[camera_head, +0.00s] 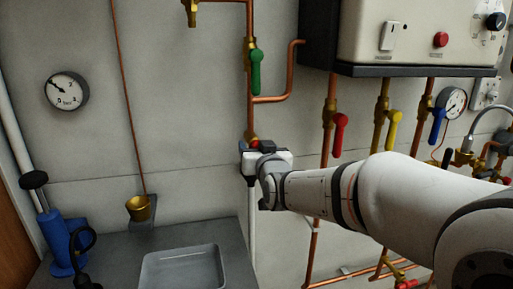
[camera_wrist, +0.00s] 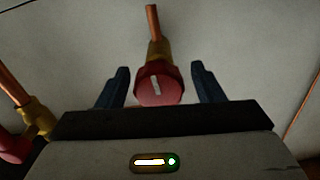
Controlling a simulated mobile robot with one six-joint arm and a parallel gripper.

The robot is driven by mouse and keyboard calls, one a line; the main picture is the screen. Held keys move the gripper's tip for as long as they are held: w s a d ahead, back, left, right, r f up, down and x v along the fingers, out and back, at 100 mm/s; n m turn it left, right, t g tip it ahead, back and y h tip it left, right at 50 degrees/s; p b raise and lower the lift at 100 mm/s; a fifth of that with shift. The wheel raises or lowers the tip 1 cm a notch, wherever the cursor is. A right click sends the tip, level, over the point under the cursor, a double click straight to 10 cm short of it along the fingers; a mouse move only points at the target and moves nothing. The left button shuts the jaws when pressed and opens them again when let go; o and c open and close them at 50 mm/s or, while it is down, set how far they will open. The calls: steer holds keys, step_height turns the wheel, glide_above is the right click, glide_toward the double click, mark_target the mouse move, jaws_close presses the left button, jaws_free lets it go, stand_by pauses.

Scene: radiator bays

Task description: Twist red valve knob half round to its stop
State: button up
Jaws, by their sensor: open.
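The red valve knob (camera_wrist: 157,88) is a round knob with a white mark on its face, on a brass fitting at the end of a copper pipe. In the wrist view the mark stands nearly upright, leaning slightly left at its top. My gripper (camera_wrist: 160,68) is open, with one dark finger on each side of the knob. A gap shows between each finger and the knob. In the head view my gripper (camera_head: 255,147) is at the lower end of the copper pipe, and only a small bit of red shows there; the rest of the knob is hidden.
A green lever valve (camera_head: 255,72) is above my gripper on the same pipe. Red (camera_head: 339,136) and yellow (camera_head: 393,130) lever valves hang under the boiler (camera_head: 410,30). A grey tray (camera_head: 185,270) lies on the bench below. The wall left of the gripper is mostly clear.

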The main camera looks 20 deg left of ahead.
steer(key=c, duration=1)
steer(key=shift+o, duration=0.2)
steer(key=shift+f, duration=0.1)
steer(key=shift+f+m+b, duration=0.1)
steer(key=shift+m+b, duration=0.3)
steer(key=shift+b, duration=0.75)
steer(key=o, duration=1)
steer(key=shift+c, duration=0.2)
steer(key=shift+s, duration=0.1)
